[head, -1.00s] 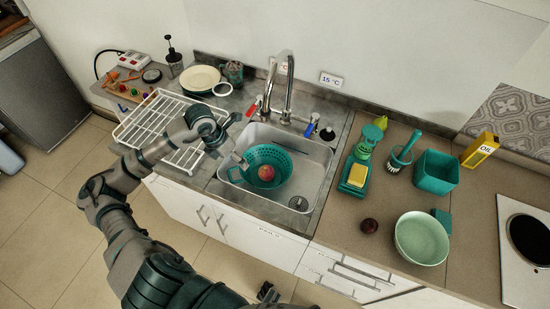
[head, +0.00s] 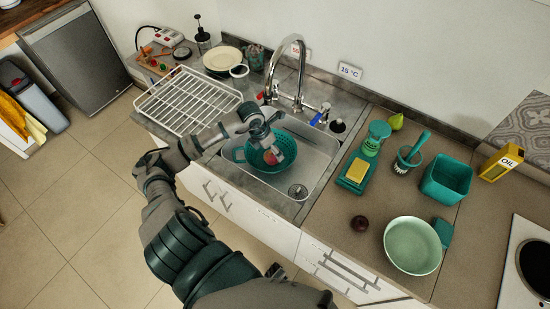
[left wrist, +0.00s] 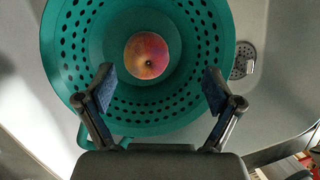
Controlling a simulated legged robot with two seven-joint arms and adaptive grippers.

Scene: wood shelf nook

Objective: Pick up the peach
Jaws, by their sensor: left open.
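The peach (head: 274,157) is red and yellow-orange and lies in the bottom of a teal colander (head: 287,143) in the sink. In the left wrist view the whole peach (left wrist: 147,55) shows near the colander's middle, with the perforated colander wall (left wrist: 75,60) around it. My left gripper (head: 268,137) is above the colander and partly covers it in the head view. In the left wrist view its two fingers (left wrist: 159,86) are spread wide and empty, with the peach ahead between them. My right gripper is not in view.
The sink (head: 315,165) has free room right of the colander, around the drain. The faucet (head: 299,75) rises behind it. A white wire rack (head: 190,98) stands left. A soap dispenser (head: 376,138), a dark round fruit (head: 360,223) and a pale green bowl (head: 412,246) are on the right counter.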

